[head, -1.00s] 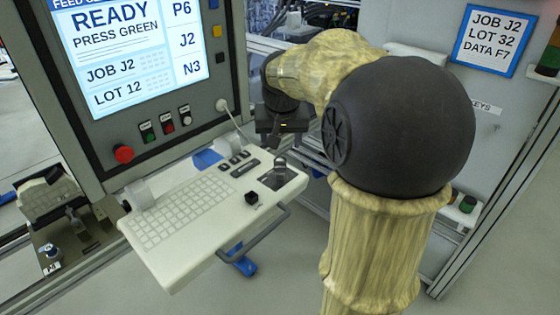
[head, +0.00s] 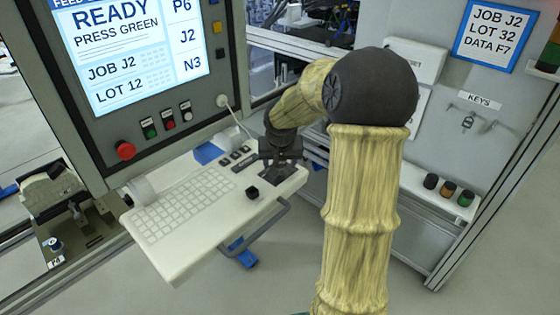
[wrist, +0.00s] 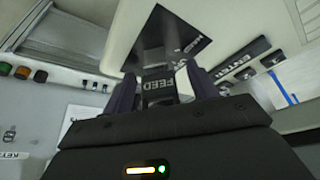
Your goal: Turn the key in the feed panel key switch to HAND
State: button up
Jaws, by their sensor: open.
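The feed panel key switch sits on a dark plate (head: 268,181) at the right end of the white keyboard shelf. In the head view my gripper (head: 279,168) is right over it and hides most of it. In the wrist view the dark plate (wrist: 168,32) carries white lettering at its edge, too slanted to read surely. A dark piece marked FEED (wrist: 158,88) shows between my two open fingers, one on each side. I cannot tell whether the fingers touch it. The key itself and its pointing direction are not clear.
The shelf (head: 180,262) also holds a keyboard (head: 185,208), a black knob (head: 252,192) and small buttons. The screen (head: 135,50) reads READY, PRESS GREEN. A key (head: 468,122) hangs under a KEYS label. Several coloured caps stand on the right ledge (head: 412,182).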

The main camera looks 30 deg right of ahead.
jog(key=c, duration=1)
jog(key=shift+c, duration=0.2)
jog(key=shift+r+n+y+p, duration=0.1)
jog(key=shift+n+y+p, duration=0.5)
jog(key=shift+n+p, duration=1.55)
jog(key=shift+a+n+y+p, duration=0.1)
jog(key=shift+n+y+p, duration=0.75)
jog(key=shift+p, duration=1.8)
jog(key=shift+a+n+y+p, duration=0.1)
jog(key=shift+n+y+p, duration=0.15)
jog(key=shift+n+p, duration=1.75)
jog(key=shift+p, duration=0.45)
